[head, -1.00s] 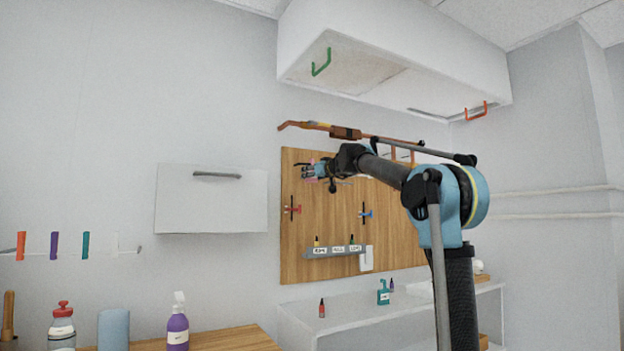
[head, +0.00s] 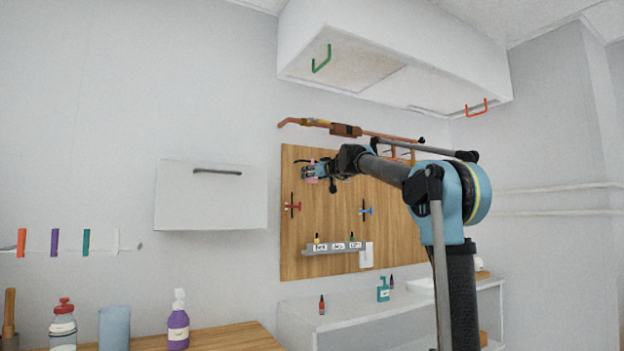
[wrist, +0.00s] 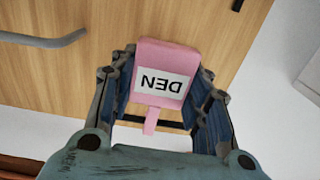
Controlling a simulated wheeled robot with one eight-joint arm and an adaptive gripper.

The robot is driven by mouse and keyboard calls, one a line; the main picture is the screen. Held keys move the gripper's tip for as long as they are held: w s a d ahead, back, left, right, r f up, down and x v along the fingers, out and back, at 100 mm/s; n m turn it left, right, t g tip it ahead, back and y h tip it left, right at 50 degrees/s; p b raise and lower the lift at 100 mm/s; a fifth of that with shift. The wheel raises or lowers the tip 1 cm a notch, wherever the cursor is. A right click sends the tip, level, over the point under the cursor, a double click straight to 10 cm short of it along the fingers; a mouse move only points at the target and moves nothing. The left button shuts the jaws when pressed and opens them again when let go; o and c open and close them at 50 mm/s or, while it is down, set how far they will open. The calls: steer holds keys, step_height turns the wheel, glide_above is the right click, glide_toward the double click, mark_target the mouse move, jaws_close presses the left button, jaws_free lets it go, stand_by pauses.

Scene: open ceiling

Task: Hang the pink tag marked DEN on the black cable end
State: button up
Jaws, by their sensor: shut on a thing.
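The pink tag (wrist: 168,60) has a white label reading DEN, upside down in the wrist view. My gripper (wrist: 165,72) is shut on the tag, with a finger on each side. The tag's narrow stem points toward the palm and its broad end points away. In the head view my gripper (head: 315,171) is in front of the upper left of the wooden board, with bits of pink showing. I cannot tell a black cable end for certain; a small dark piece (wrist: 237,5) shows at the top edge of the wrist view.
The wooden board (head: 296,250) carries red (head: 292,207) and blue (head: 365,211) handled pieces and a small shelf (head: 325,249) with bottles. An orange-brown bar (head: 346,130) runs above it. A white cabinet (head: 210,213) is to the left. A grey bar (wrist: 45,39) shows in the wrist view.

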steer(key=o, duration=1.1)
steer(key=v, duration=1.1)
steer(key=shift+s+d, duration=0.3)
steer(key=s+d+f+g+h, duration=0.1)
steer(key=s+d+f+g, duration=0.1)
steer(key=s+f, duration=0.75)
steer(key=s+d+f+g+h, duration=0.1)
steer(key=s+d+f+g, duration=0.3)
steer(key=f, duration=1)
steer(key=s+f+g, duration=0.1)
steer(key=s+f, duration=0.8)
steer(key=f, duration=0.2)
steer(key=s+d+f+m+g+h, duration=0.2)
steer(key=s+d+f, duration=0.4)
steer(key=f, duration=0.5)
steer(key=s+d+f+m+g+h, duration=0.1)
steer(key=s+d+f+m+h, duration=0.1)
steer(key=s+d+f, duration=0.4)
steer(key=s+d+f+m+g+h, duration=0.2)
steer(key=s+d+f+h, duration=0.2)
steer(key=s+f, duration=0.7)
steer(key=shift+s+d+f+m+g, duration=0.15)
steer(key=shift+d+f, duration=0.2)
steer(key=shift+f, duration=0.65)
steer(key=shift+s+d+f+m+g, duration=0.1)
steer(key=shift+d+f, duration=0.3)
steer(key=shift+f, duration=0.6)
steer(key=shift+s+d+f+m+g, duration=0.15)
steer(key=shift+d+f, duration=0.2)
steer(key=shift+f, duration=0.65)
